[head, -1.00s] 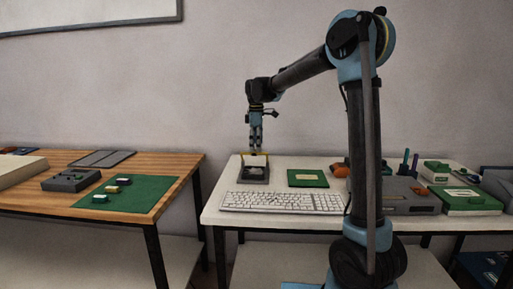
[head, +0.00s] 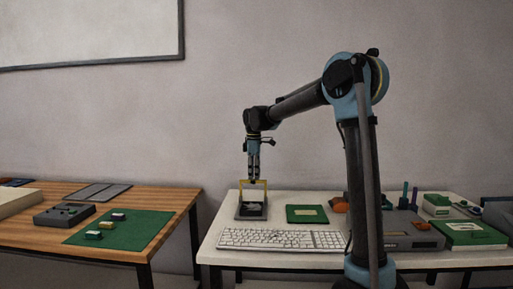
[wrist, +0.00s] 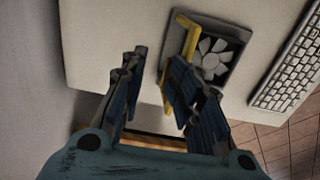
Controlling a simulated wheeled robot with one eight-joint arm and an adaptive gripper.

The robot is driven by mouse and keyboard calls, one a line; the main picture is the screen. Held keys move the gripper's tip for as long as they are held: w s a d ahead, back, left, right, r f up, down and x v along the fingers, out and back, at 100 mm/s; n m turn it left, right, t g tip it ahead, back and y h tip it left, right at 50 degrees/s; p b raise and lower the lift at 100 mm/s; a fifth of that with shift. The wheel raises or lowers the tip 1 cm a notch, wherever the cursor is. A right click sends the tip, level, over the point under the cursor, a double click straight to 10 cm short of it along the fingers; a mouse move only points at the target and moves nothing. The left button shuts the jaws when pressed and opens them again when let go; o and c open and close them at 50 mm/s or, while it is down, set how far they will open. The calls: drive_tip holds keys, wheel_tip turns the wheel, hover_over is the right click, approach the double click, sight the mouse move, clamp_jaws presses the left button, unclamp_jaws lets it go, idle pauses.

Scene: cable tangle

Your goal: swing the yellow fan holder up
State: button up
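The fan unit (head: 251,211) is a dark square frame lying on the white table. In the wrist view its light-grey fan (wrist: 212,59) shows inside the frame. The yellow fan holder (head: 242,191) stands up from the unit like an upright hoop, its crossbar at the top. In the wrist view the yellow holder (wrist: 190,42) runs close alongside my right-hand finger. My gripper (head: 254,179) points down at the crossbar. In the wrist view the fingers of my gripper (wrist: 152,72) are spread apart. Whether a finger touches the holder is unclear.
A white keyboard (head: 282,239) lies in front of the fan unit. A green board (head: 306,214) lies to its right, with an orange item (head: 340,206) and a grey box (head: 408,232) beyond. A wooden table (head: 165,205) stands at left, across a gap.

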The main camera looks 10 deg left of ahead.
drive_tip(key=w+r, duration=1.1)
drive_tip(key=w, duration=0.2)
drive_tip(key=shift+a+r, duration=0.3)
idle(1.6)
idle(0.4)
wheel_tip(320, 180, up, 12)
idle(0.6)
drive_tip(key=shift+s+f, duration=0.1)
drive_tip(key=shift+s, duration=0.05)
